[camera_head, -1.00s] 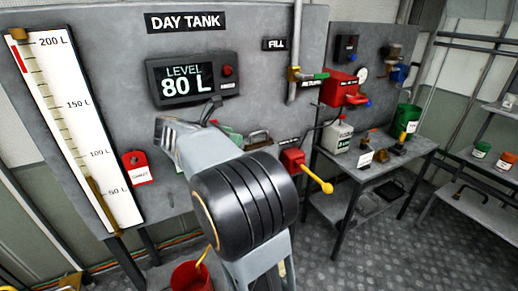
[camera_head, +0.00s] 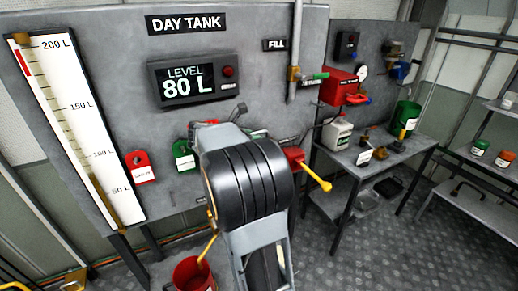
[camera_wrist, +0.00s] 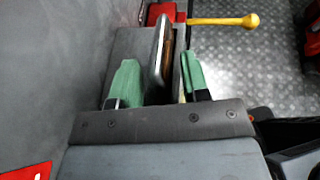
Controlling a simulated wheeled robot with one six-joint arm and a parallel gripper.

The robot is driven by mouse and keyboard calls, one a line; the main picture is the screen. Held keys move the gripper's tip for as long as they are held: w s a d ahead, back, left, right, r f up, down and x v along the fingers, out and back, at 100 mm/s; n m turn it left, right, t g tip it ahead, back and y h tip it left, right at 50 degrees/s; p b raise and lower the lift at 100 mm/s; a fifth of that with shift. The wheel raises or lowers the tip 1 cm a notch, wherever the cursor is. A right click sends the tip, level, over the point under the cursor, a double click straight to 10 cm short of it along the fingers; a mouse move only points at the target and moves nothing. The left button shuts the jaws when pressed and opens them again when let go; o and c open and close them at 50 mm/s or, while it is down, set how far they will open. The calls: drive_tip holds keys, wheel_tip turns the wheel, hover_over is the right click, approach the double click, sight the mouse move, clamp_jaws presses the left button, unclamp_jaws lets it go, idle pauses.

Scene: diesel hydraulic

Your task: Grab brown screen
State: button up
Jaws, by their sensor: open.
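In the wrist view a thin disc with a grey metal rim and a brown face, which looks like the brown screen (camera_wrist: 167,52), stands nearly edge-on. My gripper (camera_wrist: 159,63) is open, with its two green fingers on either side of the disc. A gap shows between the disc and the left finger. The right finger is closer to the brown face, and I cannot tell if it touches. In the head view my arm hides the screen and most of the gripper.
A red box (camera_head: 294,157) with a yellow lever (camera_head: 317,178) projects just right of my arm. The day tank panel (camera_head: 120,75) stands behind. A red bucket (camera_head: 192,274) is below. A workbench (camera_head: 395,153) with a white jug (camera_head: 337,133) is at right.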

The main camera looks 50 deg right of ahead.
clamp_jaws()
drive_tip(key=shift+r, duration=0.1)
idle(0.6)
